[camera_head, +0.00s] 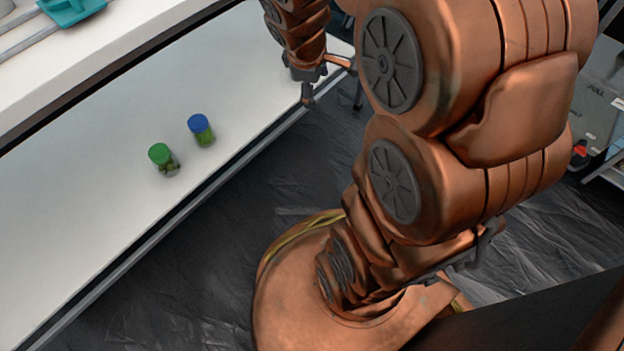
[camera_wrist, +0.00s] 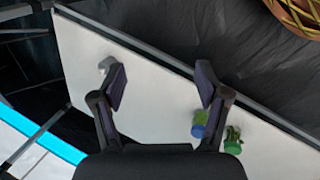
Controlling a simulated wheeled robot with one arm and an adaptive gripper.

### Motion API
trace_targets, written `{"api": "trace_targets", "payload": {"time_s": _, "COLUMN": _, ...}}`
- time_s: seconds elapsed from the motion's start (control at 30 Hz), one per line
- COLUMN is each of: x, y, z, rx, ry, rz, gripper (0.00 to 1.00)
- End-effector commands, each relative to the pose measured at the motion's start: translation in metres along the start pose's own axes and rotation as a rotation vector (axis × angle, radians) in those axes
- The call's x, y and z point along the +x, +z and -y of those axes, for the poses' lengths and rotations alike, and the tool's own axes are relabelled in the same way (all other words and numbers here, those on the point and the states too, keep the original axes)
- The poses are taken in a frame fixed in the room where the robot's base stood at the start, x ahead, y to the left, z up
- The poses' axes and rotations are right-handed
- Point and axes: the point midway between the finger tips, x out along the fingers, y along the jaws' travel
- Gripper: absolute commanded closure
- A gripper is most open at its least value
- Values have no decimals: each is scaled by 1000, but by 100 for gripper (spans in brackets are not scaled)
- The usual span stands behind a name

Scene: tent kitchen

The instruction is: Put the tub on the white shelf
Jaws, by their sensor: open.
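A small pale grey-white object (camera_wrist: 105,64), possibly the tub, stands on the white surface in the wrist view, just beside the left finger and outside the jaws. It is too small to identify surely. In the head view my gripper mostly hides that spot. My gripper (camera_wrist: 160,72) is open and empty above the surface near its edge. It also shows in the head view (camera_head: 327,80) at the top. A long white shelf (camera_head: 70,215) runs along the left, with a higher white surface (camera_head: 125,38) behind it.
A green-lidded jar (camera_head: 163,160) and a blue-lidded jar (camera_head: 201,130) stand upright on the lower white shelf. A teal object (camera_head: 72,9) lies on the higher surface. The shelf's left part is clear. Dark sheeting (camera_head: 205,270) covers the floor.

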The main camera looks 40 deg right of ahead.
Motion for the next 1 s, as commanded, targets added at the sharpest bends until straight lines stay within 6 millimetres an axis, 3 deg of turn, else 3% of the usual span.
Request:
{"api": "trace_targets", "payload": {"time_s": 0.03, "x": -11, "y": 7, "z": 29, "rx": 74, "ry": -51, "rz": 20, "gripper": 25}}
{"api": "trace_targets", "payload": {"time_s": 0.2, "x": -43, "y": 38, "z": 126, "rx": 330, "ry": -236, "rz": 137, "gripper": 25}}
{"api": "trace_targets", "payload": {"time_s": 0.3, "x": -60, "y": 54, "z": 173, "rx": 436, "ry": -321, "rz": 210, "gripper": 25}}
{"api": "trace_targets", "payload": {"time_s": 0.4, "x": -74, "y": 68, "z": 205, "rx": 505, "ry": -378, "rz": 269, "gripper": 25}}
{"api": "trace_targets", "payload": {"time_s": 0.5, "x": -82, "y": 75, "z": 223, "rx": 543, "ry": -409, "rz": 308, "gripper": 25}}
{"api": "trace_targets", "payload": {"time_s": 0.6, "x": -84, "y": 77, "z": 229, "rx": 557, "ry": -419, "rz": 321, "gripper": 25}}
{"api": "trace_targets", "payload": {"time_s": 1.0, "x": -92, "y": 78, "z": 224, "rx": 563, "ry": -412, "rz": 323, "gripper": 25}}
